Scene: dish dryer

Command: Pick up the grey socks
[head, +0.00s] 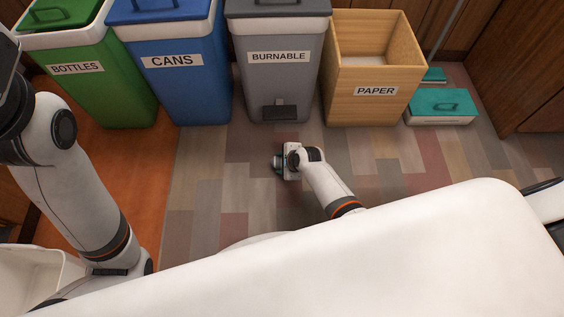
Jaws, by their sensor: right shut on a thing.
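My right gripper (279,163) is low over the wooden floor in front of the grey burnable bin, seen from above. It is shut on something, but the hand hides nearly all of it. I cannot make out the grey socks clearly anywhere else in the head view. My left arm comes down the left side, and its gripper does not show.
Green bottles bin (112,100), blue cans bin (185,92), grey burnable bin (281,78) and wooden paper box (371,108) stand in a row at the back. A teal-lidded box (440,105) sits at right. The floor (226,203) around the hand is clear.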

